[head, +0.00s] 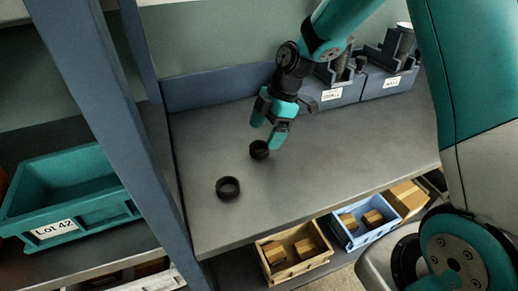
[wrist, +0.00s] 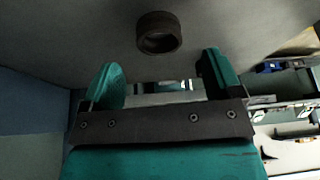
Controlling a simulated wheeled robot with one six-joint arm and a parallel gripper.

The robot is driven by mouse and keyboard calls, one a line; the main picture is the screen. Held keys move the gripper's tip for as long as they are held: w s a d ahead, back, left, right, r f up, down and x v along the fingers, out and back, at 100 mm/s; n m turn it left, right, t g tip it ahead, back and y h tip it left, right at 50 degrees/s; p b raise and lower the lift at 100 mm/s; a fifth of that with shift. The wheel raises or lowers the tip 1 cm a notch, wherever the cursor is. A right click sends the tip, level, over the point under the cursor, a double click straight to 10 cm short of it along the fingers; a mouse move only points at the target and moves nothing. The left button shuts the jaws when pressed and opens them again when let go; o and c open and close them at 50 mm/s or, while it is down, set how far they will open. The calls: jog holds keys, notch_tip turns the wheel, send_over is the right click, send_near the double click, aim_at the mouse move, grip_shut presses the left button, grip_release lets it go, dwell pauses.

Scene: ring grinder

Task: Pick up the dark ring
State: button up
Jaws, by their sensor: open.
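Two dark rings lie on the grey worktop in the head view. One dark ring (head: 259,150) is just below my gripper (head: 267,132), close to its fingertips. The other dark ring (head: 228,187) lies apart, nearer the front left. In the wrist view, one dark ring (wrist: 158,42) shows just beyond my open fingers (wrist: 160,68), roughly centred between them and not enclosed. I cannot tell for certain which of the two it is. My gripper is open, pointing down, with no ring held.
Grey-blue machine fixtures (head: 340,95) with labels stand at the back right of the worktop (head: 200,225). A blue post (head: 110,110) rises at the left, with a teal bin (head: 60,228) marked Lot 42 beyond it. Bins with brown blocks (head: 268,262) sit below the front edge.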

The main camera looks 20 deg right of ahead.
aim_at(261, 144)
jog(key=x, duration=0.4)
jog(key=shift+f, duration=0.3)
jog(key=shift+c, duration=0.5)
jog(key=c, duration=1)
